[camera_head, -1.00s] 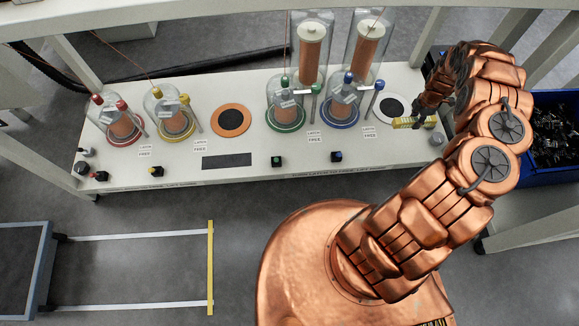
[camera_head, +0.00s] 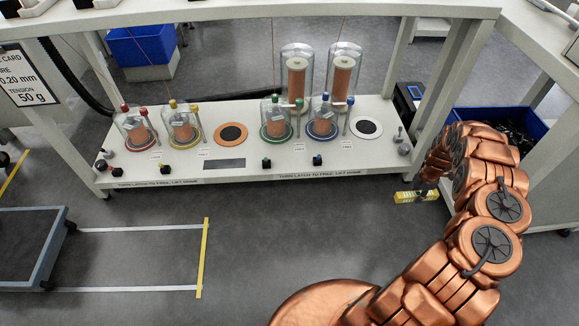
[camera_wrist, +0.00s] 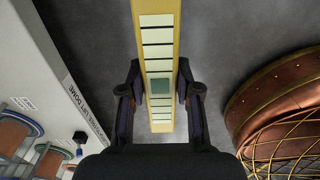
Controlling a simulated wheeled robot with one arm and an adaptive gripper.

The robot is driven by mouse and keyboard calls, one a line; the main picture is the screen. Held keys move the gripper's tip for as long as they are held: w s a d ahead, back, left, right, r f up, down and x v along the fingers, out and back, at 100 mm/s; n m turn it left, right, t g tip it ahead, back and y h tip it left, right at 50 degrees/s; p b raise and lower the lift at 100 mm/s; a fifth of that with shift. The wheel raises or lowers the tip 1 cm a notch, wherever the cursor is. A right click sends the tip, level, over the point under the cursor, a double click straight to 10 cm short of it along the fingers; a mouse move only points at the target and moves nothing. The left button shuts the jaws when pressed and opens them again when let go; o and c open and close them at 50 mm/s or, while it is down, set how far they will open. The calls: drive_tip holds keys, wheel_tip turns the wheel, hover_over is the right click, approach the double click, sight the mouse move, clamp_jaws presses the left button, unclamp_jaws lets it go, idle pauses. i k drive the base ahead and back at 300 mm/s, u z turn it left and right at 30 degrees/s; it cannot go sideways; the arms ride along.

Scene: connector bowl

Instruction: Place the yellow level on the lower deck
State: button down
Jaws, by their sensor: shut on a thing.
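The yellow level (camera_head: 416,196), a bar with pale panels along it, is held off the floor, in front of the lower deck's right end. In the wrist view the level (camera_wrist: 158,60) runs upright in the picture between the two dark fingers of my gripper (camera_wrist: 160,88), which is shut on its sides. In the head view my gripper (camera_head: 428,188) is small and partly hidden by my copper arm. The lower deck (camera_head: 245,172) is a long white shelf; its edge (camera_wrist: 75,95) also shows at the left of the wrist view.
Glass domes over copper spools stand on the deck, with an orange-ringed pad (camera_head: 230,133) and a white-ringed pad (camera_head: 366,127). White posts rise to an upper shelf (camera_head: 250,10). A blue bin (camera_head: 550,125) is at right. Grey floor lies clear in front.

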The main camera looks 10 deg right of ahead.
sight(226, 164)
drive_tip(key=u, duration=2.3)
drive_tip(key=i, duration=1.9)
drive_tip(key=z, duration=1.8)
